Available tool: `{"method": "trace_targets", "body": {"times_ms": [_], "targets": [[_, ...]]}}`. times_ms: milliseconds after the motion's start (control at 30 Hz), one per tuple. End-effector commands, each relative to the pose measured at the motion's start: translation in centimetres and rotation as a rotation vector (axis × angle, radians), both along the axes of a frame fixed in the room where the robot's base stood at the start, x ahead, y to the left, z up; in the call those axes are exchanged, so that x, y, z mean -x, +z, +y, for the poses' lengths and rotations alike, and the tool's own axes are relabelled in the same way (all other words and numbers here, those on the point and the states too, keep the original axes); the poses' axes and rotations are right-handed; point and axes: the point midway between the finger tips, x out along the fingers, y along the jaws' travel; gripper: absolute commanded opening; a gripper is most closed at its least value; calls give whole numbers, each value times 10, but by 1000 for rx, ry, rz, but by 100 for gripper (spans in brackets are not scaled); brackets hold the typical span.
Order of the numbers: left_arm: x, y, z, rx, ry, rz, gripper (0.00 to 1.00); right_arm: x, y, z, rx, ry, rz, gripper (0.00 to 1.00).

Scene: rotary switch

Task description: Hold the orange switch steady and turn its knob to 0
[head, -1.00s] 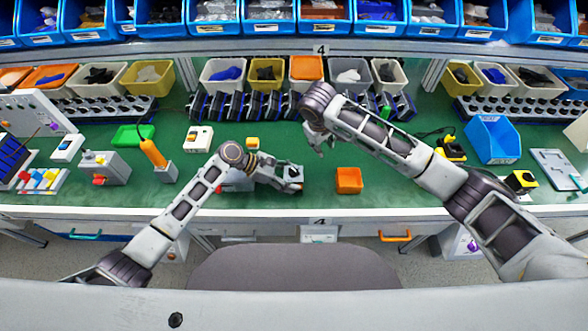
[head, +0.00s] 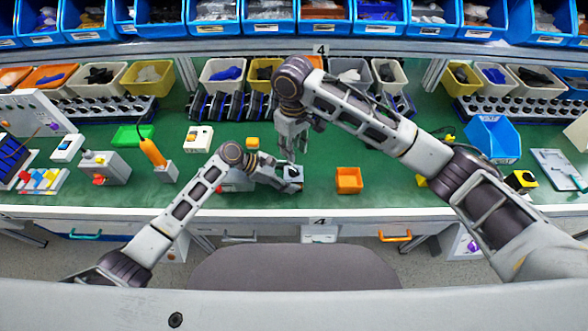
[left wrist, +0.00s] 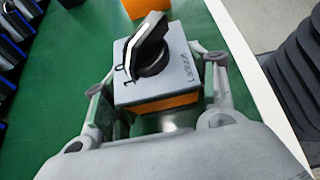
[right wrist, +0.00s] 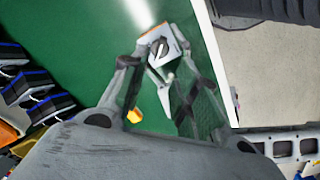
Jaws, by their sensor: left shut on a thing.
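The switch (left wrist: 160,80) has an orange body, a grey top plate and a black knob (left wrist: 150,50) with a white line. It fills the middle of the left wrist view. Marks like 0 and 1 sit left of the knob; which mark it points to is unclear. My left gripper (head: 287,180) is shut on the switch's sides. In the head view the switch (head: 293,172) is small and partly hidden. My right gripper (head: 290,150) hangs fingers down just above it, open. In the right wrist view the knob (right wrist: 158,48) shows between its spread fingers, apparently untouched.
An orange-handled tool (head: 153,152) stands at left, and a blue bin (head: 492,140) at right. The table's front edge is close.

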Motion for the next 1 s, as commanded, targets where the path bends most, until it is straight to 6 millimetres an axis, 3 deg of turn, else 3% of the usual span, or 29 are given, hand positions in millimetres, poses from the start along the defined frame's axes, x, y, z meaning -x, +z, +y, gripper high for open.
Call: {"method": "trace_targets", "body": {"times_ms": [467, 1000], "targets": [[0, 0, 0, 0, 0, 0, 32, 0, -12, 0, 0, -1, 0, 30], [0, 0, 0, 0, 0, 0, 32, 0, -59, 0, 1, -1, 1, 30]]}}
